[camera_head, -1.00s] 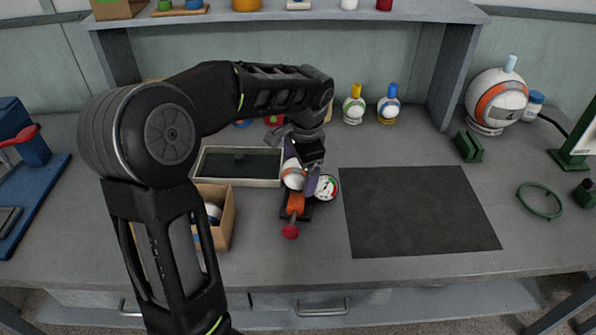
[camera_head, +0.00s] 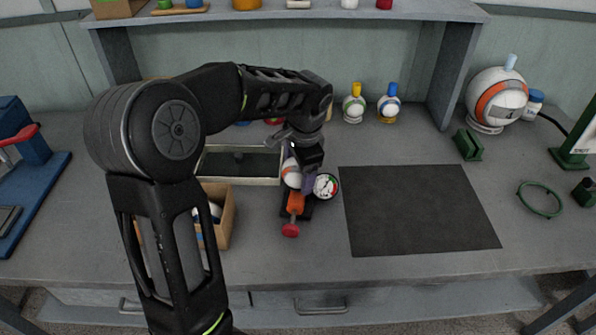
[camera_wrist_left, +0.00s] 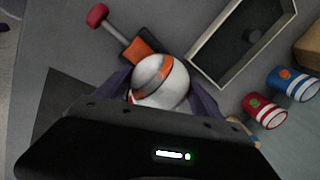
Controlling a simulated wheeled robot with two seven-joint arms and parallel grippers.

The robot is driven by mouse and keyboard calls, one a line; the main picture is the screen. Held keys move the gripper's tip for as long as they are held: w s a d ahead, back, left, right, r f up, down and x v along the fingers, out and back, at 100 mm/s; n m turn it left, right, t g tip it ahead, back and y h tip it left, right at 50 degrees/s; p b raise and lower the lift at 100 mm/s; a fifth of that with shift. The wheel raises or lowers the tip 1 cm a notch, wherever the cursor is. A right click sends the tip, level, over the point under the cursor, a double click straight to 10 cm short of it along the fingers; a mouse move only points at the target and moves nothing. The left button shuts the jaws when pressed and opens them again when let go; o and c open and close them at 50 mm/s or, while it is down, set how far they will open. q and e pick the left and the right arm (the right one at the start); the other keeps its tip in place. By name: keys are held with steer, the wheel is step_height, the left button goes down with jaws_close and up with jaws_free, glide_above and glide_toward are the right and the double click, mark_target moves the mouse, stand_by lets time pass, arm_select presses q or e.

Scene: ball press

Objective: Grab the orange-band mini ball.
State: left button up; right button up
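The orange-band mini ball (camera_head: 291,174), white with an orange band, sits at the hand pump with the orange body (camera_head: 296,203) and red knob (camera_head: 290,230). My left gripper (camera_head: 299,168) is low over the ball, its purple fingers on either side of it. In the left wrist view the ball (camera_wrist_left: 160,82) lies between the fingers (camera_wrist_left: 160,95), with little or no gap at each side; firm contact cannot be made out. The fingers look spread. The lower part of the ball is hidden by the gripper body there. My right gripper is not in view.
A pressure gauge (camera_head: 326,186) stands close right of the fingers. A shallow tray (camera_head: 213,181) and a cardboard box (camera_head: 225,222) are to the left. The dark mat (camera_head: 420,210) on the right is clear. Two small bottle-like balls (camera_head: 354,108) stand behind.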

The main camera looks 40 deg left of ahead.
arm_select(q)
steer(key=c, duration=0.9)
steer(key=shift+c, duration=0.2)
steer(key=v, duration=0.3)
steer(key=a+v, duration=0.1)
steer(key=v, duration=0.2)
steer(key=w+v, duration=0.1)
steer(key=v, duration=0.2)
steer(key=shift+a+r, duration=0.3)
steer(key=shift+r, duration=0.3)
